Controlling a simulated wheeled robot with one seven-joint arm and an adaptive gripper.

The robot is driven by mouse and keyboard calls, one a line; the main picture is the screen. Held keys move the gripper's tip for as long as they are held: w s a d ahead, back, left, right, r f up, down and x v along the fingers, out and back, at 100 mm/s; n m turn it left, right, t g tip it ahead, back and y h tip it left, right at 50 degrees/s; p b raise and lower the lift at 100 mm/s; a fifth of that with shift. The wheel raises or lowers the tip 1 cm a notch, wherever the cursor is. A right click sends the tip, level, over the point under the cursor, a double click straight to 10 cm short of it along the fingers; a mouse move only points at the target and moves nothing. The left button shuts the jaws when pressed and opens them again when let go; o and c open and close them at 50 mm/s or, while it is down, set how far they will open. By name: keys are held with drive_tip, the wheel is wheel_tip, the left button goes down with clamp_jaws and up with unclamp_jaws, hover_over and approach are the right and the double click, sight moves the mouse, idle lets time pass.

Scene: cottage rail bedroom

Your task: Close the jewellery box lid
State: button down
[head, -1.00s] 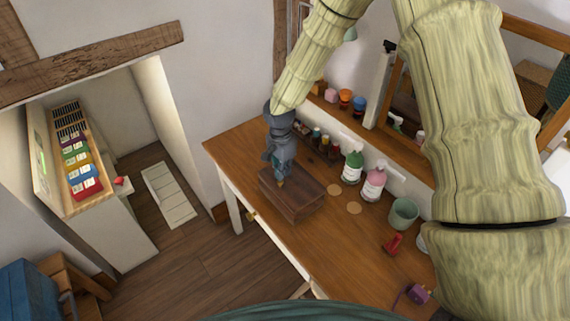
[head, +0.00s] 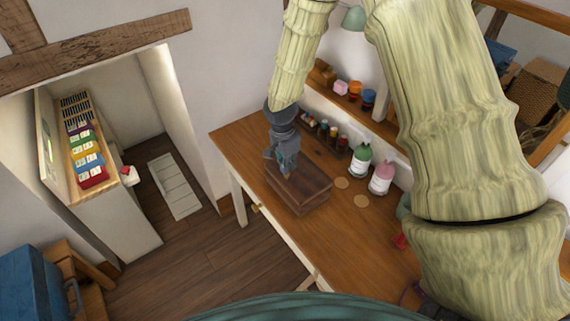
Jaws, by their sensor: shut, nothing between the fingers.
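The jewellery box (head: 303,190) is a dark brown wooden box on the wooden dressing table (head: 335,245), near its front edge. Its lid looks down, with the top lying flat over the body. My gripper (head: 286,174) is shut and empty. It points down at the far left part of the lid, with its tips at or just above the top. I cannot tell whether they touch it. My gripper hides part of the box's back left edge.
A shelf (head: 357,116) runs along the wall. The table's left end is clear.

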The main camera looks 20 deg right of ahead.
drive_tip(key=shift+s+f, duration=0.3)
drive_tip(key=shift+f, duration=0.15)
drive_tip(key=shift+r, duration=0.1)
drive_tip(key=r+p, duration=0.2)
drive_tip(key=r, duration=0.1)
drive_tip(key=r+p, duration=0.1)
drive_tip(key=r, duration=0.1)
drive_tip(key=shift+w+a, duration=0.15)
drive_tip(key=shift+w, duration=0.2)
drive_tip(key=shift+r+b, duration=0.15)
drive_tip(key=shift+b, duration=0.25)
wheel_tip(320, 180, up, 9)
drive_tip(key=b, duration=0.2)
drive_tip(key=shift+w+a+b, duration=0.2)
drive_tip(key=shift+a+b, duration=0.15)
